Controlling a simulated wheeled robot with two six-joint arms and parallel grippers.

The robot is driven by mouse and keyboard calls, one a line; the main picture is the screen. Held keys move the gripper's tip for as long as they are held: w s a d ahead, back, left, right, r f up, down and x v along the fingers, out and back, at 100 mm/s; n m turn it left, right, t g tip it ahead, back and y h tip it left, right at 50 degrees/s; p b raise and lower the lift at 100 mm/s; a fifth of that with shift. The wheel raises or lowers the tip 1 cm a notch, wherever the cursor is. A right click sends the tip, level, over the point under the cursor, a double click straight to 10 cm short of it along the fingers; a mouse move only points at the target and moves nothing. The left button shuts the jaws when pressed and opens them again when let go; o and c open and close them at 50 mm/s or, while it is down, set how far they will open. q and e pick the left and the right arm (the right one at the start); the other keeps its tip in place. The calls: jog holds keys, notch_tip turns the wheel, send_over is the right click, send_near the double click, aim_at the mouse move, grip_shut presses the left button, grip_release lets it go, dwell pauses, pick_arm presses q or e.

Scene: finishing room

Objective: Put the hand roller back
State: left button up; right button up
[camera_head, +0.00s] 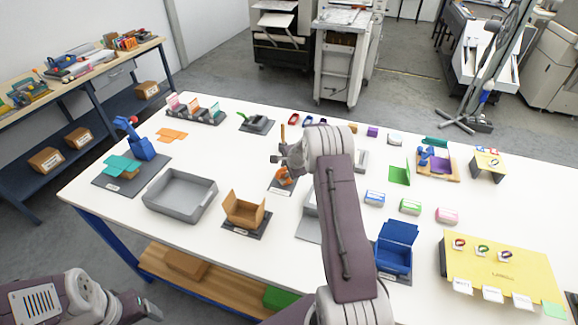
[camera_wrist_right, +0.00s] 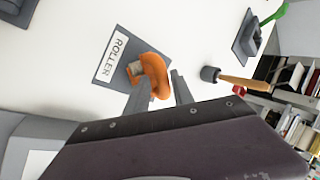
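The hand roller (camera_wrist_right: 155,76) shows in the right wrist view as a curved orange body with a grey cylinder at its left. It is over or on a dark mat (camera_wrist_right: 104,76) with a white ROLLER label. My right gripper (camera_wrist_right: 163,80) has its two fingers apart, with part of the orange body between them; I cannot tell whether they press on it.
A wooden-handled tool (camera_wrist_right: 235,82) with a dark head is close to the right of the fingers. A brown box (camera_head: 244,208), a grey tray (camera_head: 180,195) and a blue box (camera_head: 396,250) stand nearby. Bare white tabletop lies between the mats.

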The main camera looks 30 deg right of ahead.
jog(key=shift+r+p, duration=0.6)
jog(key=shift+s+d+r+b, duration=0.1)
jog(key=shift+s+r+b, duration=0.2)
jog(key=shift+b, duration=0.35)
jog(key=v, duration=1)
jog(key=shift+r, duration=0.3)
jog(key=shift+s, duration=0.1)
